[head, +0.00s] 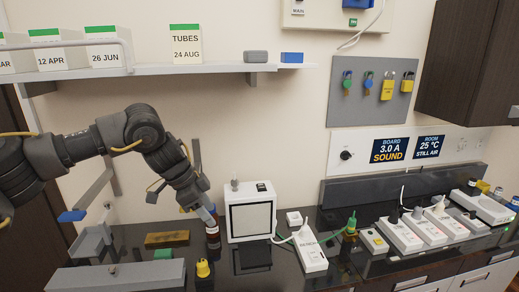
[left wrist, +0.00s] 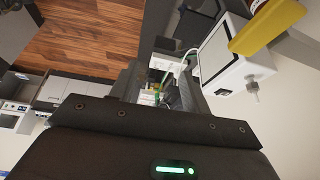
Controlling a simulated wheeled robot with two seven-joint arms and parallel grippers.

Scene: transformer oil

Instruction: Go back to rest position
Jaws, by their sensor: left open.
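My left gripper (head: 207,213) reaches down from the left over the black bench, just left of a white box with a dark-framed pale panel (head: 250,218). A brown bottle (head: 213,238) stands right below the fingertips; I cannot tell whether they touch it. In the left wrist view the gripper's two dark fingers (left wrist: 158,88) are apart, with nothing clearly held between them. The white box also shows there (left wrist: 222,60), to the right of the fingers. My right gripper is not in view.
A small black bottle with a yellow cap (head: 203,272), a green block (head: 171,254) and a brownish-yellow tray (head: 167,239) sit near the gripper. A shelf (head: 190,69) with labelled boxes hangs above the arm. White devices (head: 400,234) line the right bench.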

